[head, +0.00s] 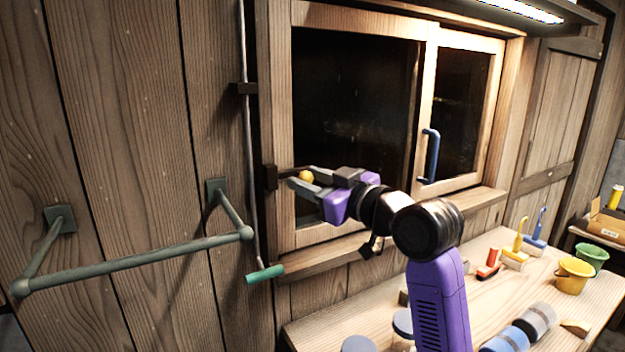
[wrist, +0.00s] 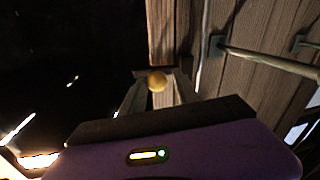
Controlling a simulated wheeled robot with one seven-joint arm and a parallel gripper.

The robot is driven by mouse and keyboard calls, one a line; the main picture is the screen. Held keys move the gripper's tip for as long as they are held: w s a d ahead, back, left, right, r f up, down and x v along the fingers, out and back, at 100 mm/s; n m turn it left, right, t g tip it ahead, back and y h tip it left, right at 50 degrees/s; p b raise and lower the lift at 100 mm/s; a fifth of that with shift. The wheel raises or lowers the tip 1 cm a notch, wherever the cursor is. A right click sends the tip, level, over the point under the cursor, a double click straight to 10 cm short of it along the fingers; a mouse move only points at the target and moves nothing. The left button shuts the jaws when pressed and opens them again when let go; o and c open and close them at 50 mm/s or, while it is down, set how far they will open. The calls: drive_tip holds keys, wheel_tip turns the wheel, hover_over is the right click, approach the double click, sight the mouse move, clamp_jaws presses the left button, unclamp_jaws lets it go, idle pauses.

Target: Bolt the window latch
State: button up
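The window latch shows in the head view as a dark bar (head: 287,173) at the left edge of the window, ending in a yellow knob (head: 306,176). A dark bracket (head: 270,177) sits on the frame just left of it. My gripper (head: 303,180), with grey fingers and a purple body, reaches in from the right with the knob between its fingers. In the wrist view the knob (wrist: 157,81) shows between the two fingertips, which look spread with a little room on either side. Contact with the knob is hard to tell.
The wooden window (head: 355,90) has a blue handle (head: 431,155) on its right sash. A green wall rail (head: 130,262) and a thin rod with a green grip (head: 265,273) are left. The workbench (head: 480,260) below holds brushes, cylinders and a yellow bucket (head: 573,276).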

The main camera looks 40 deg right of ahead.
drive_tip(key=shift+o, duration=1.1)
drive_tip(key=shift+a, duration=0.15)
drive_tip(key=shift+s, duration=0.1)
drive_tip(key=s+b, duration=0.2)
drive_tip(key=s, duration=0.5)
drive_tip(key=shift+s+a, duration=0.25)
